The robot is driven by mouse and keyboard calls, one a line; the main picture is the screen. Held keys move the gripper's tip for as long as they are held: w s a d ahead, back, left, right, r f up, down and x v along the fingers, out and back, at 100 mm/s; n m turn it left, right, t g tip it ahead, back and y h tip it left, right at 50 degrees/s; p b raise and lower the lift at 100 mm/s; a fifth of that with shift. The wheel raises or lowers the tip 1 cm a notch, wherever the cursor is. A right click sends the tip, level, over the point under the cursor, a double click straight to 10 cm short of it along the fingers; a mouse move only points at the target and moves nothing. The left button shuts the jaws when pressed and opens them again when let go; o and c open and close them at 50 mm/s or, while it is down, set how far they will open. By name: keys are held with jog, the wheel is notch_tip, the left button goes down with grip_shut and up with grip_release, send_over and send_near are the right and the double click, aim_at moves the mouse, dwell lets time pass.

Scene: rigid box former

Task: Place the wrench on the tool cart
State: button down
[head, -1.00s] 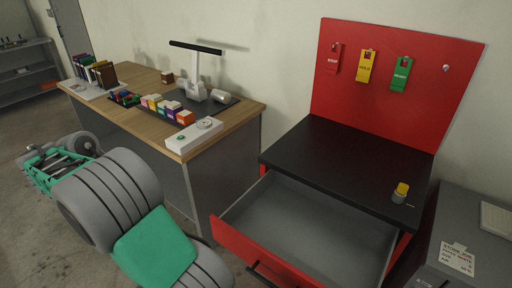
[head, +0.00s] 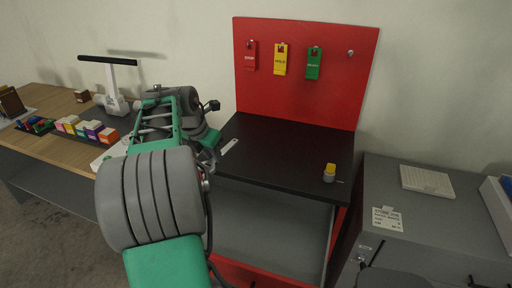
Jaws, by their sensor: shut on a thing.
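The tool cart has a black top (head: 285,150), a red back panel (head: 300,100) and an open grey drawer (head: 265,225) at its front. My gripper (head: 219,150) is over the left edge of the black top, mostly hidden behind my arm. A small light-grey flat piece, which looks like the end of the wrench (head: 230,146), sticks out to the right of the gripper. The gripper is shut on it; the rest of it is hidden. I cannot tell whether it touches the top.
Red, yellow and green tags (head: 281,60) hang on the back panel. A small yellow-capped grey item (head: 329,173) stands at the top's right. A wooden desk (head: 50,146) is at left and a grey cabinet (head: 440,225) at right. The middle of the black top is clear.

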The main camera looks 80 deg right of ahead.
jog(key=s+d+r+n, duration=0.1)
jog(key=s+d+n, duration=0.1)
jog(key=s+d, duration=0.45)
jog(key=p, duration=0.3)
send_near(260, 159)
jog(key=shift+s+d+f+t+p, duration=0.2)
jog(key=shift+s+d+f+p, duration=0.05)
jog(key=shift+d+f+p, duration=0.3)
jog(key=shift+s+d+f+t+p, duration=0.2)
jog(key=shift+d+f+p, duration=0.1)
jog(key=shift+d+f, duration=0.25)
notch_tip(260, 159, down, 3)
jog(key=shift+a+r+p, duration=0.1)
jog(key=shift+r+p, duration=0.15)
jog(key=shift+p, duration=0.5)
jog(key=shift+f, duration=0.55)
jog(key=c, duration=1.2)
grip_release()
jog(key=shift+c, duration=0.2)
